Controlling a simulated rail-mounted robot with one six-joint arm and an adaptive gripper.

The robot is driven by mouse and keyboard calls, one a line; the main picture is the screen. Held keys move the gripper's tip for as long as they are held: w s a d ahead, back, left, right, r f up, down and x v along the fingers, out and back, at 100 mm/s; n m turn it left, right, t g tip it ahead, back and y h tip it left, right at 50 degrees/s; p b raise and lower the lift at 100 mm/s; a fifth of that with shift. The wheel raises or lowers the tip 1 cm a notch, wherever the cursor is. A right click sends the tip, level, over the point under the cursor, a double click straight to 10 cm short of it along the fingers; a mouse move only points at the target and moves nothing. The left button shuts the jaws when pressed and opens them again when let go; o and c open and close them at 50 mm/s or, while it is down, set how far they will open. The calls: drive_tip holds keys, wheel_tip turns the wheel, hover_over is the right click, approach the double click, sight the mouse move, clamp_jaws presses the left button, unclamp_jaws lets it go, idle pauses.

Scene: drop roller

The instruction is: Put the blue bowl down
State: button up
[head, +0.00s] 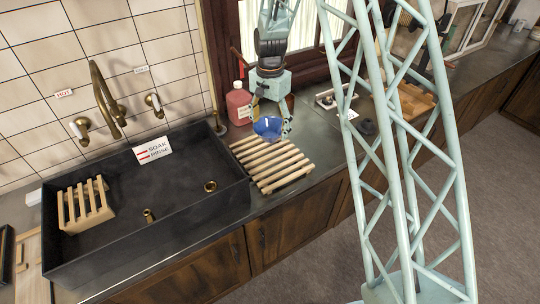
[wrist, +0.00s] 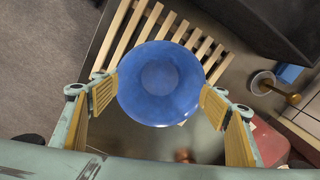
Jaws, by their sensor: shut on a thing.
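The blue bowl (head: 268,127) is held by my gripper (head: 270,112) over the counter, close to the far end of the wooden slatted rack (head: 280,164). In the wrist view the bowl (wrist: 160,83) sits between the two yellow-padded fingers of my gripper (wrist: 160,95), which touch its sides. The bowl's round inside faces the wrist camera and looks empty. The rack (wrist: 205,47) shows behind and beyond the bowl. Whether the bowl's underside touches anything is hidden.
A black sink (head: 130,255) with a brass tap (head: 105,98) lies left of the rack. A red bottle (head: 238,103) stands behind the bowl to its left. A small wooden rack (head: 84,204) sits in the sink. A white tray (head: 333,97) lies to the right.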

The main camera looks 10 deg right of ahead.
drive_tip(key=shift+f, duration=3.15)
drive_tip(key=shift+f, duration=0.1)
drive_tip(key=shift+f+p, duration=0.35)
drive_tip(key=shift+f, duration=1.4)
drive_tip(key=shift+f, duration=0.2)
drive_tip(key=o, duration=0.9)
drive_tip(key=shift+o, duration=0.3)
drive_tip(key=shift+r, duration=0.15)
